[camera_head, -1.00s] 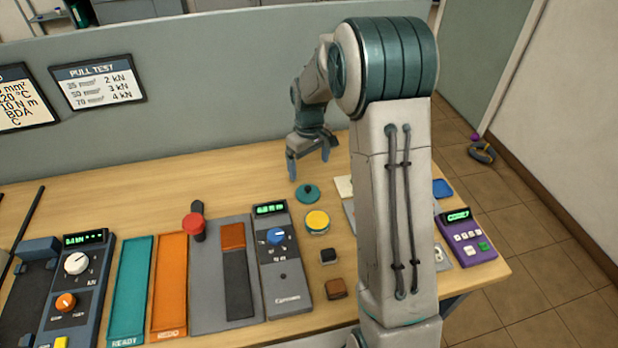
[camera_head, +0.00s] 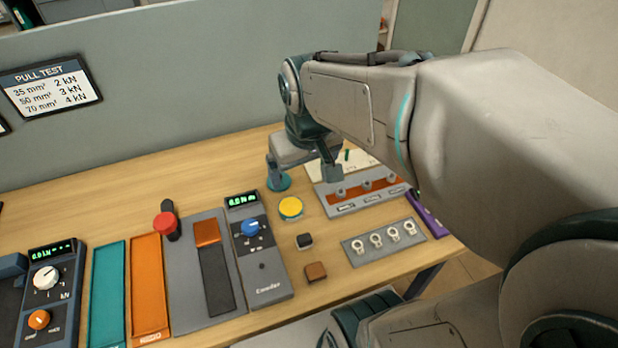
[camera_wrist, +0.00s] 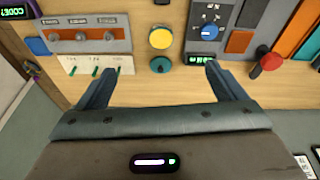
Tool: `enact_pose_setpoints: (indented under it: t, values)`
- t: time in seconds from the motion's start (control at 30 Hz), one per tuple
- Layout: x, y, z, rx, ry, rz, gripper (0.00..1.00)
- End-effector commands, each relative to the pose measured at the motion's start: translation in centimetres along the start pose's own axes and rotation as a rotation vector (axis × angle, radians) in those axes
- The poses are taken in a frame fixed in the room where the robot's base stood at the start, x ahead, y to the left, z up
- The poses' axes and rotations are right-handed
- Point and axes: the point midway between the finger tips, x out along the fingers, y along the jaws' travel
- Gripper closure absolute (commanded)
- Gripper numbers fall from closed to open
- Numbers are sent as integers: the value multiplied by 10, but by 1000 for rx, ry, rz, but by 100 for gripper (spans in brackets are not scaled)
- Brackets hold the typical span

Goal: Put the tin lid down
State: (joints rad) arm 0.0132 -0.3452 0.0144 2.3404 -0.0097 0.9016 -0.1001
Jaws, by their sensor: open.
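The tin lid (camera_head: 283,184), a small teal disc with a knob, lies on the table just behind a round tin with a yellow top (camera_head: 290,208). My gripper (camera_head: 302,171) is open and empty; in the head view its left finger partly covers the lid. In the wrist view the lid (camera_wrist: 161,64) shows between the spread fingertips (camera_wrist: 160,73), apart from both. The yellow tin (camera_wrist: 161,39) shows just beyond it. The exact height of my fingers above the lid is hard to tell.
A grey panel with an orange strip (camera_head: 340,208) stands right of the tin, with a plate of ring terminals (camera_head: 358,247) nearer. A grey meter with a blue knob (camera_head: 268,276) is at the left. Black (camera_head: 304,241) and brown (camera_head: 316,271) blocks lie in front.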

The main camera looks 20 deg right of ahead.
Motion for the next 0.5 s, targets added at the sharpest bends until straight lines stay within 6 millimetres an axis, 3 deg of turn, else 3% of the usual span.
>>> enact_pose_setpoints:
  t: [0.1,0.2,0.5]
  values:
    - [-8,-3,31,48,38,-1,10]
    - [-11,-5,48,77,58,-3,10]
    - [-11,-8,62,103,72,-7,10]
